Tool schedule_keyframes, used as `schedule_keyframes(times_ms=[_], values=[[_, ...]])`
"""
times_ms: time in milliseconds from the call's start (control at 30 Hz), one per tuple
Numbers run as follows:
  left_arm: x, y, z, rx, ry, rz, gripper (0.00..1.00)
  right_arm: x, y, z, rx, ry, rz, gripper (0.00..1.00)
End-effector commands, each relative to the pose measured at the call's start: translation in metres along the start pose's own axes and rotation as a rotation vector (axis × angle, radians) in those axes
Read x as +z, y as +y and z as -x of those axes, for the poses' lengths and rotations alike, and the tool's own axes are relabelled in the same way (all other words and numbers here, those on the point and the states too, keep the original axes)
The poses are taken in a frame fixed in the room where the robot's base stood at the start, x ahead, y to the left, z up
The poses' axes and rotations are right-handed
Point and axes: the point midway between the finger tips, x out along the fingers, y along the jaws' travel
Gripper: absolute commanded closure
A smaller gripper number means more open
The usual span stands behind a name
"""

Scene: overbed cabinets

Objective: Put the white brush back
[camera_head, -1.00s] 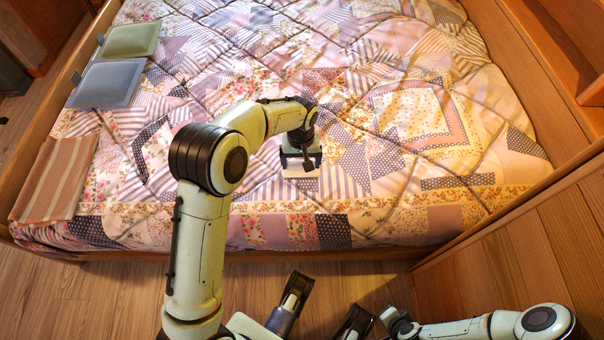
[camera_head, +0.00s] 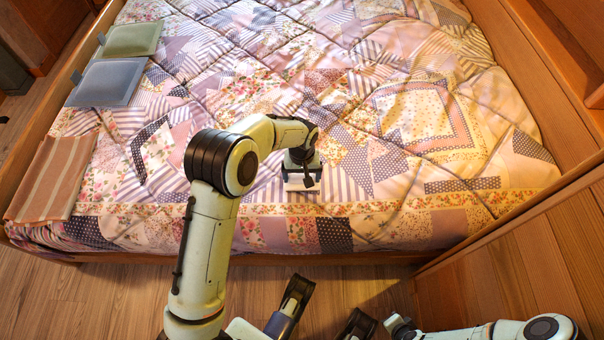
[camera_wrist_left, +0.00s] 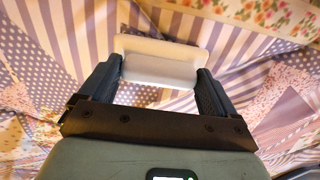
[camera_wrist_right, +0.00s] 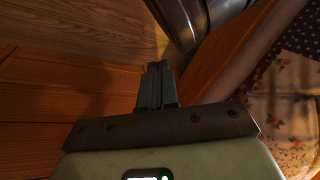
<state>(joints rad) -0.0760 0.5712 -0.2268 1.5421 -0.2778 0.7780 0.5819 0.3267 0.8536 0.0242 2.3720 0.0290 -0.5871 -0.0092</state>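The white brush (camera_wrist_left: 158,62) shows in the left wrist view as a white block between the two fingers of my left gripper (camera_wrist_left: 160,86). The fingers touch or nearly touch its two ends, and my gripper looks closed on it. In the head view the brush (camera_head: 300,186) is a pale strip below my left gripper (camera_head: 301,176), over the patchwork quilt near the bed's front edge. Its bristles are mostly hidden. My right gripper (camera_wrist_right: 156,86) is shut and empty, with its fingers together, near the wooden panel.
The quilt (camera_head: 420,215) covers the bed. A green cushion (camera_head: 131,39), a blue-grey cushion (camera_head: 106,83) and a folded striped cloth (camera_head: 54,178) lie along its left side. A wooden cabinet panel (camera_head: 540,250) stands at the right. Wooden floor (camera_head: 120,295) lies in front.

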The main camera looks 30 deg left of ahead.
Motion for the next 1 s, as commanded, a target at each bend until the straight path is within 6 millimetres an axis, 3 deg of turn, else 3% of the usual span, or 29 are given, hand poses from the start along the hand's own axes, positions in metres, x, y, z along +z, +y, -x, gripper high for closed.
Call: schedule_keyframes(times_ms=[367, 567, 800, 1000], values=[[0.000, 0.000, 0.008, 0.001, 0.001, 0.000, 0.00, -0.004, -0.003, 0.004, -0.005, 0.012, 0.002, 1.00], [-0.001, 0.000, 0.046, 0.003, 0.004, 0.000, 0.00, -0.006, -0.012, 0.017, -0.019, 0.020, 0.011, 1.00], [0.000, 0.000, 0.096, 0.002, 0.002, 0.000, 0.00, 0.016, -0.016, 0.032, -0.021, -0.048, 0.015, 1.00], [0.000, 0.000, 0.120, 0.001, 0.001, 0.000, 0.00, 0.027, -0.018, 0.039, -0.023, -0.081, 0.018, 1.00]])
